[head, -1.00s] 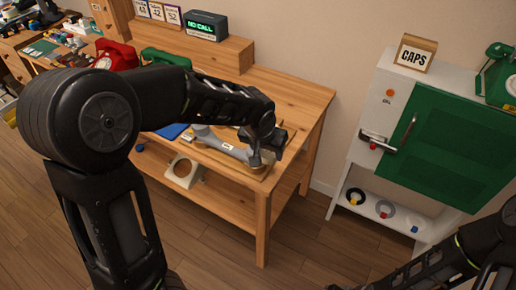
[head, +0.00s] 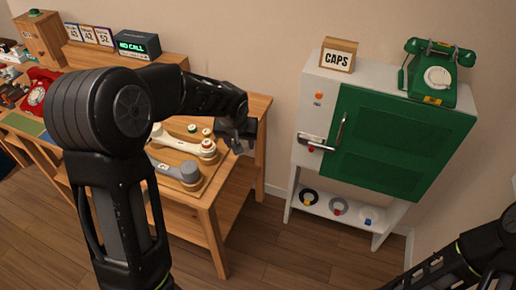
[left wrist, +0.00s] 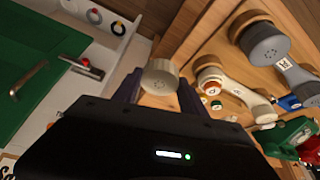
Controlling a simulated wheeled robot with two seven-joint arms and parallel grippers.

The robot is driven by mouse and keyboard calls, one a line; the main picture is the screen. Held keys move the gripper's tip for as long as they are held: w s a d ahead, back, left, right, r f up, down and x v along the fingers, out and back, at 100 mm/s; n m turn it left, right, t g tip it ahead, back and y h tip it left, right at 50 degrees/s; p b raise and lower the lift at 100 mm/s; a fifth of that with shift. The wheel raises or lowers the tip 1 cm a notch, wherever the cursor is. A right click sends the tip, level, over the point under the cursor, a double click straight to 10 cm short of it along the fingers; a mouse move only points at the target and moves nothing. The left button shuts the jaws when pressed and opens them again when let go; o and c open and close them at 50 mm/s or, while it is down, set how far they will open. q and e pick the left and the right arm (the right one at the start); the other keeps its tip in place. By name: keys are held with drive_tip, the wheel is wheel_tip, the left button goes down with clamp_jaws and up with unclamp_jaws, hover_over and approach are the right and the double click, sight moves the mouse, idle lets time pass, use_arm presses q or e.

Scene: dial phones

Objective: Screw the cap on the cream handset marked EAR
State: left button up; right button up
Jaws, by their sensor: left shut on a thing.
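My left gripper (head: 238,140) is shut on a round cream cap (left wrist: 159,77) with small holes, held between its fingertips. The gripper is above the right edge of the workbench, to the right of the handsets. The cream handset (head: 182,143) lies on a wooden board, its right end towards the gripper. It also shows in the left wrist view (left wrist: 238,91), to the right of the cap and apart from it. An EAR marking is too small to read. My right gripper is out of view; only my right arm shows at lower right.
A grey handset (head: 166,167) lies in front of the cream one. A white cabinet with a green door (head: 395,140) stands to the right, with a CAPS sign (head: 338,58) and green phone (head: 437,75) on top. Several rings (head: 338,206) sit on its low shelf.

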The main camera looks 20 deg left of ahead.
sight(206, 142)
use_arm(q)
drive_tip(key=a+n, duration=0.1)
drive_tip(key=a, duration=0.3)
drive_tip(key=a+n+y+p, duration=0.1)
drive_tip(key=a, duration=0.3)
drive_tip(key=a+n+p, duration=0.1)
drive_tip(key=a, duration=0.3)
drive_tip(key=shift+w+a+n+g, duration=0.2)
drive_tip(key=shift+n+g, duration=0.1)
drive_tip(key=shift+n, duration=0.1)
drive_tip(key=shift+f, duration=0.15)
drive_tip(key=shift+f+b, duration=0.8)
drive_tip(key=shift+f, duration=0.55)
drive_tip(key=shift+b, duration=0.7)
drive_tip(key=shift+f+b, duration=0.65)
drive_tip(key=shift+f, duration=0.05)
idle(0.4)
drive_tip(key=o, duration=1.3)
drive_tip(key=shift+c, duration=0.2)
